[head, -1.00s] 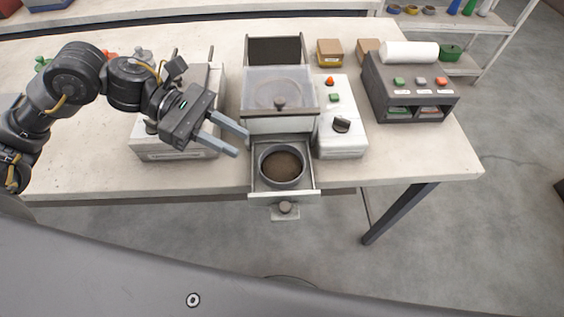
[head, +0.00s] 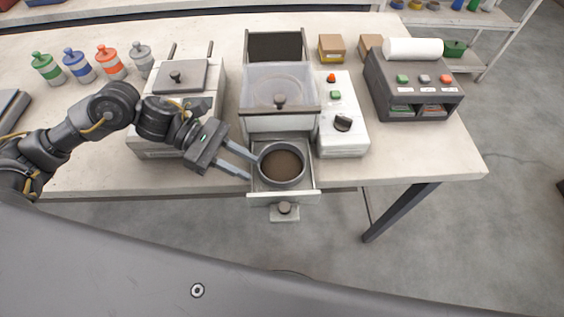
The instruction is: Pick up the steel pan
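The steel pan (head: 282,183) is a round grey pan with dark brown contents. It sits in the pulled-out drawer (head: 256,188) at the front of the middle machine. My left gripper (head: 254,167) is open, with its two fingers apart and pointing right. Its fingertips are at the pan's left rim; I cannot tell whether they touch it. Nothing shows between the fingers. My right gripper is not in view.
The clear-lidded machine (head: 280,122) stands behind the drawer. A white control box (head: 342,135) with a knob is to its right, and a lidded box (head: 179,78) is to its left. Several coloured bottles (head: 78,65) stand at the back left. A dark sealer-like unit (head: 412,90) is at right.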

